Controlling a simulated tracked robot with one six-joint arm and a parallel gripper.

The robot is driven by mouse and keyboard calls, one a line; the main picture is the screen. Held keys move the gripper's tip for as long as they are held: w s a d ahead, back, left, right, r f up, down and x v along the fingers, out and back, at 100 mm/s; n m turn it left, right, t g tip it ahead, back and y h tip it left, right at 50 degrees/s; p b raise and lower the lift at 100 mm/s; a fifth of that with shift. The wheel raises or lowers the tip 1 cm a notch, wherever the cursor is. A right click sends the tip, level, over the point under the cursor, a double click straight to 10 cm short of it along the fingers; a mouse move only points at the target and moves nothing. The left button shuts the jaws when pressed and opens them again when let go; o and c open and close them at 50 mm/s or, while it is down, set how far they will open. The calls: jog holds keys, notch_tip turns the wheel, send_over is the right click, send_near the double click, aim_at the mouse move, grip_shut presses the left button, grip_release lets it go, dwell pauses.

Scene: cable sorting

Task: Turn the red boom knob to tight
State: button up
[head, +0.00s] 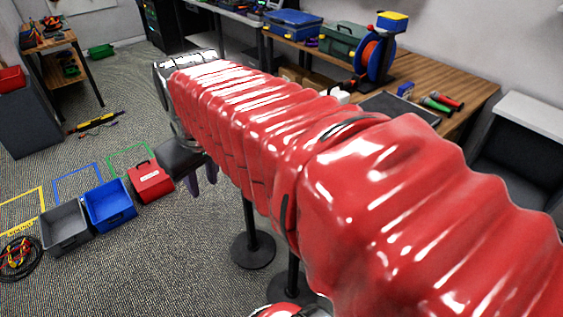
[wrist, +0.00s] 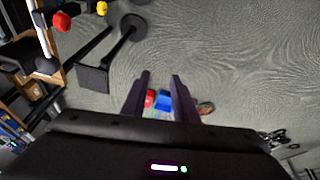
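A round red knob (wrist: 62,21) shows at the upper left of the wrist view, beside a pale upright pole (wrist: 41,32). I cannot tell whether it is tight or loose. In the head view my red-sleeved arm fills the middle, and I cannot make out the knob there. My gripper (wrist: 161,76) is open and empty, its two dark purple fingers apart and well to the right of the knob in the picture. Its fingers also show below the arm's far end in the head view (head: 203,178).
A yellow knob (wrist: 102,8) is right of the red one. Black stand bases (head: 253,249) stand on the floor beneath my arm. A grey bin (head: 66,228), a blue bin (head: 110,205) and a red box (head: 150,181) line the left. A wooden bench (head: 470,88) is behind.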

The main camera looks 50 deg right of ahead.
jog(key=s+d+m+g+y, duration=0.1)
jog(key=s+d+g, duration=0.1)
jog(key=d, duration=2.4)
jog(key=shift+d+f+m+g, duration=0.15)
jog(key=shift+f+m+g, duration=0.2)
jog(key=shift+g, duration=0.35)
notch_tip(320, 180, down, 14)
jog(key=shift+r, duration=0.2)
jog(key=shift+c, duration=0.2)
grip_shut()
